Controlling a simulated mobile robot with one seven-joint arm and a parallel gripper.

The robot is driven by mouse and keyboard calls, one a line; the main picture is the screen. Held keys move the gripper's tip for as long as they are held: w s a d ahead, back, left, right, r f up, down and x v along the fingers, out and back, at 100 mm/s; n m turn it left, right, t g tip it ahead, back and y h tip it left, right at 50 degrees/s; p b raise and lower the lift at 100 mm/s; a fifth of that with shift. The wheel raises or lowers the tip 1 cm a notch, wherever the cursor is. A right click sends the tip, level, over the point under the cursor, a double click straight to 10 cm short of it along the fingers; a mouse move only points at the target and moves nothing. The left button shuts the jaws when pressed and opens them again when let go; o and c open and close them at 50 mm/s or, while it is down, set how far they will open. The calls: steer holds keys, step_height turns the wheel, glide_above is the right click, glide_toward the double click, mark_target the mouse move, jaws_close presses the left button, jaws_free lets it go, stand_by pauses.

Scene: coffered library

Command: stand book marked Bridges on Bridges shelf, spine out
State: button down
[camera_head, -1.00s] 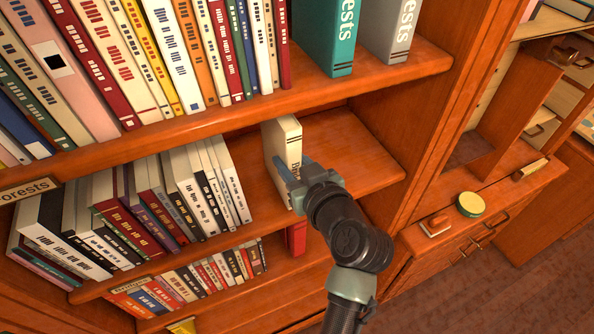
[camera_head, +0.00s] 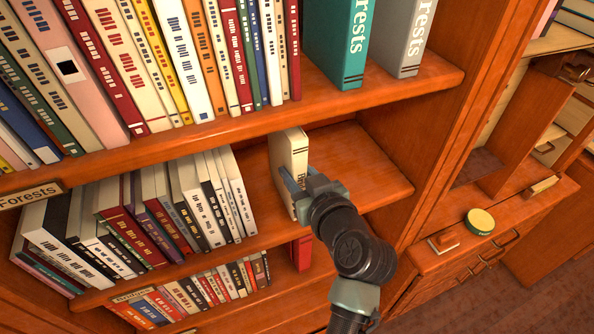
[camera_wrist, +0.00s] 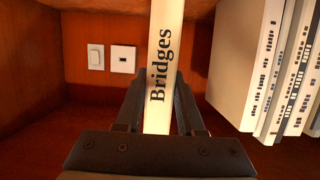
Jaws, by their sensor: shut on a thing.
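The cream book marked Bridges (camera_head: 287,152) stands upright, spine toward the front, in the middle shelf bay below the upper board. In the wrist view its spine (camera_wrist: 162,55) faces me and the word Bridges reads clearly. My gripper (camera_head: 293,182) is shut on the book's spine end, with one finger on each side (camera_wrist: 159,98).
A row of leaning books (camera_head: 190,205) stands left of the held book, with a gap between. Bare board (camera_head: 365,185) lies to its right. Large Forests volumes (camera_head: 345,50) stand above. A red book (camera_head: 301,253) stands on the shelf below. Wall plates (camera_wrist: 123,59) are at the back.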

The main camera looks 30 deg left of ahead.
steer(key=c, duration=0.5)
jaws_free()
steer(key=shift+r, duration=0.1)
steer(key=shift+c, duration=0.2)
steer(key=shift+o, duration=0.5)
steer(key=shift+f, duration=0.2)
steer(key=b+v, duration=0.4)
steer(key=v, duration=0.9)
steer(key=w+d+r+m+t+h, duration=0.3)
steer(key=r+t, duration=0.2)
steer(key=r, duration=0.5)
steer(key=w+d+r+m+t+h, duration=0.25)
steer(key=d+r+t, duration=0.2)
steer(key=r, duration=0.55)
steer(key=s+d+r+m+t+h, duration=0.2)
steer(key=s+r+t+h, duration=0.1)
steer(key=r, duration=0.6)
steer(key=s+d+r+m+t+h, duration=0.2)
steer(key=s+r+t, duration=0.4)
steer(key=r, duration=0.4)
steer(key=shift+m+h, duration=0.45)
steer(key=shift+h, duration=0.1)
